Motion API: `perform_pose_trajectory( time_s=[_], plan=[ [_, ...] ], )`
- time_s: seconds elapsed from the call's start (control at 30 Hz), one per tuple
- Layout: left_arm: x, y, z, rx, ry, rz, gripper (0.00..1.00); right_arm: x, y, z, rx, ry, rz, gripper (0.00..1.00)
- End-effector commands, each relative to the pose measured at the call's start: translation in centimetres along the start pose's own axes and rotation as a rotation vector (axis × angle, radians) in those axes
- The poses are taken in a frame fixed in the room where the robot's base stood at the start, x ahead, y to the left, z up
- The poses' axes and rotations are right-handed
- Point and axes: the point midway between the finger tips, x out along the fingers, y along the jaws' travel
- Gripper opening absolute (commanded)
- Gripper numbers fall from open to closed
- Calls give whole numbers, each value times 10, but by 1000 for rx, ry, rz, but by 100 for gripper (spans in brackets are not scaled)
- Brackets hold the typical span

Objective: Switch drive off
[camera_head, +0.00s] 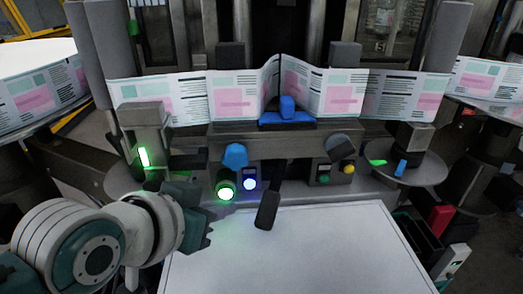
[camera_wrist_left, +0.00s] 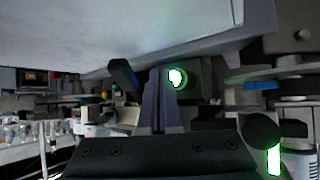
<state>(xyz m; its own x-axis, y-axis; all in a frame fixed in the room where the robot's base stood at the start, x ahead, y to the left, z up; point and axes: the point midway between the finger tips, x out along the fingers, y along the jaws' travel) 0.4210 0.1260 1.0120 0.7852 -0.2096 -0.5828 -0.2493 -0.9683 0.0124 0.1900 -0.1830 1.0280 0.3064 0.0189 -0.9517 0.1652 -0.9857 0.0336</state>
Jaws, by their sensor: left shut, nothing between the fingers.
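A glowing green button (camera_head: 225,191) and a glowing blue-white button (camera_head: 250,184) sit side by side on the machine front. A black lever (camera_head: 267,210) hangs tilted to their right, above the white table. Which one is the drive switch I cannot tell. My left gripper (camera_head: 208,229) is shut and empty, left of and below the green button. In the left wrist view my fingers (camera_wrist_left: 159,84) are closed together, with the lit green button (camera_wrist_left: 176,78) just beside their tips and the lever (camera_wrist_left: 125,76) on the left. Contact cannot be told. The right gripper is out of view.
A white tabletop (camera_head: 300,255) lies in front, bare. A printed label web (camera_head: 235,97) runs across the machine. A blue knob (camera_head: 235,156) sits above the buttons. A smaller green button (camera_head: 324,179) and a yellow knob (camera_head: 349,168) are to the right.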

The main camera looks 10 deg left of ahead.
Motion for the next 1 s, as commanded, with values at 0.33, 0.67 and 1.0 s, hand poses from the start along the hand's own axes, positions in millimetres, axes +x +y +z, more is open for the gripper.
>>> perform_pose_trajectory(
  time_s=[0.33,0.67,1.0],
  plan=[
    [0,0,0,0,0,0,0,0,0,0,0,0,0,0],
    [3,-2,-2,1,0,0,0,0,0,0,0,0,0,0],
    [6,-4,-4,0,0,0,0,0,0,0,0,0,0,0]
  ],
)
